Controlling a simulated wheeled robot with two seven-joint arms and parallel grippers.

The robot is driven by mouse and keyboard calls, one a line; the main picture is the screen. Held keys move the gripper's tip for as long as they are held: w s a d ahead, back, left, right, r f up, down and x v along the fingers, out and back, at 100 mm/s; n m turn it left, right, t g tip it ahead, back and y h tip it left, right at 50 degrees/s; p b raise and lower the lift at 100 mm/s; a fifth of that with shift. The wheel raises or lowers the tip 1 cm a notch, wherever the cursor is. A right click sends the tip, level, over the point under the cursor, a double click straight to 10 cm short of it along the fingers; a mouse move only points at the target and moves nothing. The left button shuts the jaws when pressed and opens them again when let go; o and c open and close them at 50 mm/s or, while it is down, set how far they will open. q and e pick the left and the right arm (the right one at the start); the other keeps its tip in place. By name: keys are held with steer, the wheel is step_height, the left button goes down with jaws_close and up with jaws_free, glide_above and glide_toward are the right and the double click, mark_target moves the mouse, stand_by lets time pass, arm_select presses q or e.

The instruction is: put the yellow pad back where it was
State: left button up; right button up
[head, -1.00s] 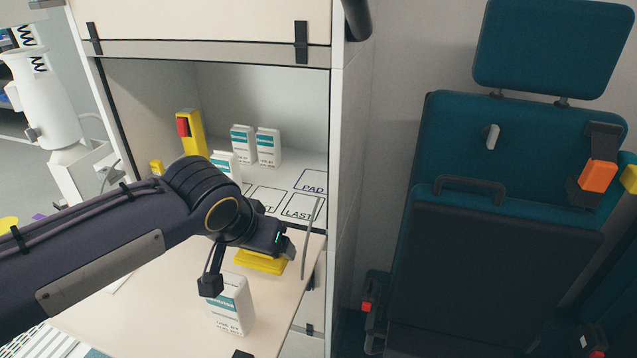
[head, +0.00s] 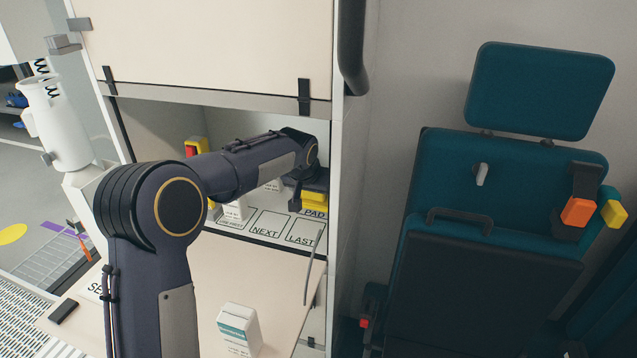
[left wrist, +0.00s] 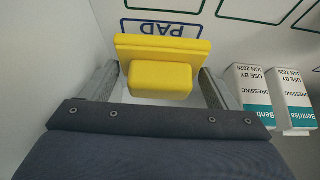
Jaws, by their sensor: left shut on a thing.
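The yellow pad (head: 314,198) is inside the cabinet shelf, at the outline marked PAD (head: 315,213), near the shelf's right wall. My left gripper (head: 308,186) is shut on it. In the left wrist view the yellow pad (left wrist: 162,68) sits between the two fingers (left wrist: 160,84), and the PAD outline (left wrist: 163,29) shows just beyond it, partly covered. I cannot tell whether the pad touches the shelf. My right gripper is not in view.
White dressing boxes (left wrist: 252,92) stand on the shelf beside the gripper. Outlines marked NEXT (head: 266,228) and LAST (head: 300,236) are empty. A white box (head: 239,330) stands on the fold-down table (head: 190,262). A thin grey stay (head: 312,268) rises at the table's right edge.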

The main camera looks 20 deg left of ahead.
mark_target(318, 195)
arm_select(q)
steer(key=w+p, duration=0.1)
steer(key=w, duration=0.2)
steer(key=shift+w+d+r, duration=0.1)
steer(key=shift+w+p, duration=0.2)
steer(key=shift+p, duration=0.2)
steer(key=shift+w+f+b, duration=0.1)
steer(key=shift+f+b, duration=1.65)
steer(key=shift+f, duration=0.3)
steer(key=o, duration=0.7)
steer(key=shift+c, duration=0.2)
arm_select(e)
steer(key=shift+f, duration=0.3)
arm_select(q)
steer(key=shift+r, duration=0.1)
